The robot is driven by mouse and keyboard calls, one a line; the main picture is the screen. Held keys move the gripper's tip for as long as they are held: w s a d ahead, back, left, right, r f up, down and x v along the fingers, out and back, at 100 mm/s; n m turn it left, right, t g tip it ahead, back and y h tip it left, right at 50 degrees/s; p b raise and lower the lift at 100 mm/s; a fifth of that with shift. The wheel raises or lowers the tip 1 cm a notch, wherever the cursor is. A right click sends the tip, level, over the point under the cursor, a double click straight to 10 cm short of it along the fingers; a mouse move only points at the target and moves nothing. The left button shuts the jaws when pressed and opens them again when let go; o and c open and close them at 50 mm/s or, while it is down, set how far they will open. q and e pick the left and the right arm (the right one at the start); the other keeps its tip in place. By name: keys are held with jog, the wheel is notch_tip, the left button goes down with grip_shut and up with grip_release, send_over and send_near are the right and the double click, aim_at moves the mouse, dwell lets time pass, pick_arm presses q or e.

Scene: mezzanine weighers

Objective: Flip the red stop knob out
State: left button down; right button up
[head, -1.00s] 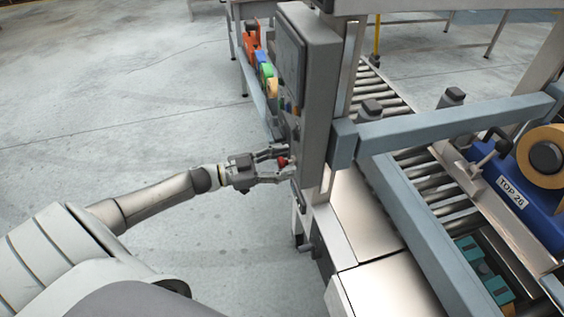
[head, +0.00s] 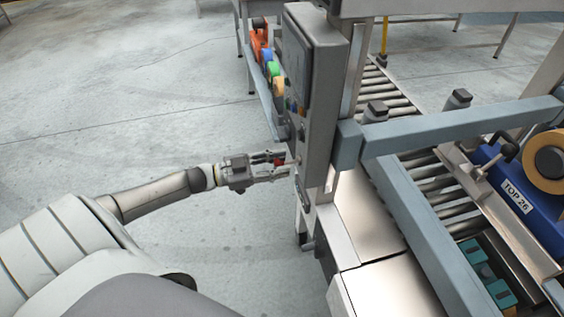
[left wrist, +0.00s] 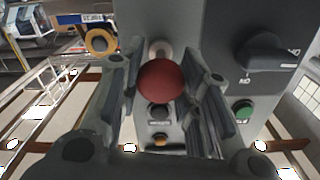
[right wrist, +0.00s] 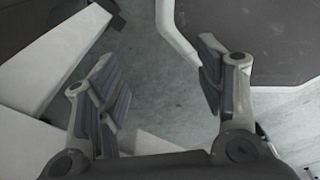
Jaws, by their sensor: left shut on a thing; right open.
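The red stop knob (left wrist: 160,80) is a round red mushroom head in the middle of the left wrist view, on the grey control box (head: 318,105). It shows small and partly covered in the head view (head: 280,161). My left gripper (head: 287,166) reaches the box's face from the left, with one finger on each side of the knob, and is shut on it. Its fingers (left wrist: 165,88) flank the knob in the left wrist view. My right gripper (right wrist: 165,85) is open and empty.
The box also carries a black rotary switch (left wrist: 268,53), a green button (left wrist: 243,110) and a small black button (left wrist: 158,112). A blue-grey frame bar (head: 455,130) and roller conveyor (head: 390,92) lie to the right. Open floor (head: 130,90) lies to the left.

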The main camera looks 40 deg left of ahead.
pick_arm(q)
jog(key=c, duration=1.4)
grip_release()
jog(key=shift+s+f, duration=0.1)
jog(key=o, duration=0.4)
jog(key=shift+s+a, duration=0.15)
jog(key=shift+a, duration=0.05)
jog(key=shift+c, duration=0.2)
jog(key=v, duration=1.1)
jog(key=shift+s+a, duration=0.25)
jog(key=shift+s, duration=0.1)
